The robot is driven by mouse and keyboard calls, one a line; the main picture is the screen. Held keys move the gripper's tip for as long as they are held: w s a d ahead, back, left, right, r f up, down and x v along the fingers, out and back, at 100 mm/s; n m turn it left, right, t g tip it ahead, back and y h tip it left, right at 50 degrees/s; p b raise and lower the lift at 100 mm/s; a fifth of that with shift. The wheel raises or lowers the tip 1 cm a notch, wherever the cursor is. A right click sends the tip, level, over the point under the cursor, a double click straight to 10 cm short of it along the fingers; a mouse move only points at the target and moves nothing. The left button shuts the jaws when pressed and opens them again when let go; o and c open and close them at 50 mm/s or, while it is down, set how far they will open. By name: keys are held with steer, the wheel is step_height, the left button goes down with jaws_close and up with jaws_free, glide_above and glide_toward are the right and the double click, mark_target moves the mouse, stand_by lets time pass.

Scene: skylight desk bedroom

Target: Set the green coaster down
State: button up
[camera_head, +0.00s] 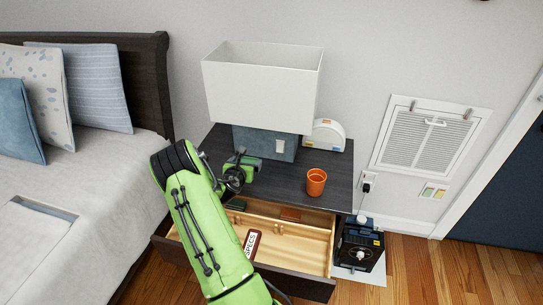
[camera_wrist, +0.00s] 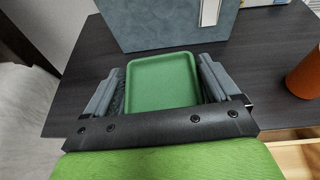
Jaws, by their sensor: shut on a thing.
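The green coaster (camera_wrist: 162,82) is a square tray-like piece with a raised rim. It sits between the two grey fingers of my gripper (camera_wrist: 160,72), which is shut on it by its left and right sides. In the head view my gripper (camera_head: 244,164) is over the left part of the dark nightstand top (camera_head: 278,180), in front of the lamp base. The coaster looks about level and close to the top; I cannot tell whether it touches. In the head view it is mostly hidden by the gripper.
A lamp with a blue-grey base (camera_head: 265,145) stands behind my gripper. An orange cup (camera_head: 316,182) stands to the right, and a white rounded object (camera_head: 325,134) at the back. The drawer (camera_head: 295,238) below is open, holding a case marked SPECS (camera_head: 252,244). The bed is left.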

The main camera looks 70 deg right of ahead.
mark_target(256, 185)
steer(key=s+d, duration=0.2)
steer(key=shift+s+d+m+g, duration=0.15)
steer(key=shift+s+m+g, duration=0.15)
steer(key=shift+s+g, duration=0.1)
step_height(256, 185, down, 10)
steer(key=b, duration=0.3)
steer(key=shift+b, duration=0.3)
steer(key=o, duration=0.7)
steer(key=shift+o, duration=0.4)
steer(key=shift+r+p, duration=0.3)
steer(key=p+v, duration=0.1)
steer(key=v, duration=1.1)
steer(key=w+a+r+m+t+y, duration=0.1)
steer(key=w+a+r+m+y, duration=0.15)
steer(key=a+r+m, duration=0.65)
steer(key=w+a+r+m+t+y, duration=0.15)
steer(key=a+r+m+y, duration=0.25)
steer(key=a+r+m, duration=0.6)
steer(key=s+a+r+y, duration=0.2)
steer(key=s+a, duration=0.2)
steer(key=a, duration=0.3)
steer(key=s+a+r+y, duration=0.2)
steer(key=s+a, duration=0.2)
steer(key=a, duration=0.3)
steer(key=s+a+r+t+y, duration=0.1)
steer(key=s+a, duration=0.3)
steer(key=a, duration=0.4)
steer(key=shift+s+r+m+y, duration=0.4)
steer(key=shift+r+y, duration=0.45)
steer(key=shift+r, duration=0.05)
